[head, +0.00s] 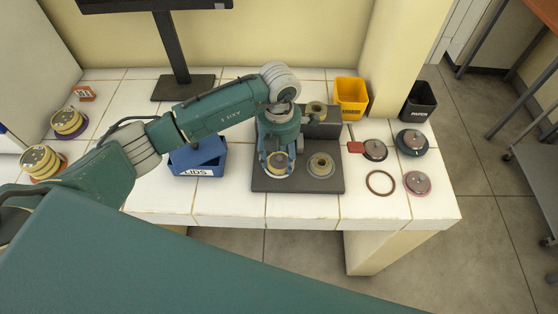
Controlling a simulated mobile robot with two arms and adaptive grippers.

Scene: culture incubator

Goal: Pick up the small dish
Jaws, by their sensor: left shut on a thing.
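My left gripper (277,158) reaches in from the left and points down over the left side of a dark grey stand (318,184). It is shut on a small round dish (278,161) with a yellowish middle and pale rim, partly hidden by the fingers. I cannot tell if this dish still touches the stand. A further round piece (316,108) is at the stand's raised back part. My right gripper is not in view.
A blue box marked LIDS (197,160) stands left of the stand. To the right are several round lids (417,183), a ring (380,183), a yellow bin (351,97) and a black bin (419,101). Stacked dishes (69,123) stand far left. The table's front strip is clear.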

